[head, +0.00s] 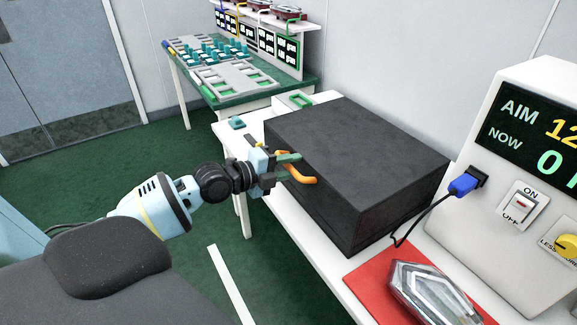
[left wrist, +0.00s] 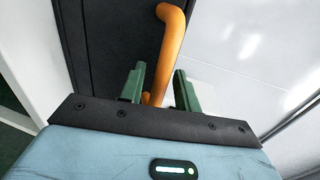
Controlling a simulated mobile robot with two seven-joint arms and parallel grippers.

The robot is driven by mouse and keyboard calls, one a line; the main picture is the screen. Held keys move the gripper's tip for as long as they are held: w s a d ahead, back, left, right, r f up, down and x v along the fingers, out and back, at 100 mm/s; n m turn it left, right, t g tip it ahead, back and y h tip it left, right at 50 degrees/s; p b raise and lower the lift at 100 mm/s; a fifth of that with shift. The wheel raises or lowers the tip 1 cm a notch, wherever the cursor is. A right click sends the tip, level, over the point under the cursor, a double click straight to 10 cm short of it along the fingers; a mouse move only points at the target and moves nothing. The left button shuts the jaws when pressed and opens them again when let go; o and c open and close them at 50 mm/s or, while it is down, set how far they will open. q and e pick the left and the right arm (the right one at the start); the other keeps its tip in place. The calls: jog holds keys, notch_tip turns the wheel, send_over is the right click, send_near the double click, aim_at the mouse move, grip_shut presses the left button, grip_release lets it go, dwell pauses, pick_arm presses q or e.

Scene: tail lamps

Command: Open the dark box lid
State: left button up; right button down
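The dark box (head: 330,205) stands on the white table, and its flat dark lid (head: 355,140) lies closed on top. An orange bar handle (head: 298,172) sticks out from the side of the box that faces my left arm. My left gripper (head: 287,168) is at this handle. In the left wrist view, the two green fingertips of my left gripper (left wrist: 158,88) are apart, and the orange handle (left wrist: 172,45) runs down between them. A gap shows on the right of the handle, while the left finger is close to it. My right gripper is not in view.
The white table (head: 312,238) also carries a red mat (head: 372,282) with a clear-and-grey lamp (head: 425,290) and a white panel (head: 500,235) with a blue plug (head: 463,186). A green bench (head: 215,103) with trays stands behind. Open floor lies left.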

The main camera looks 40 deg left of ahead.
pick_arm(q)
grip_shut()
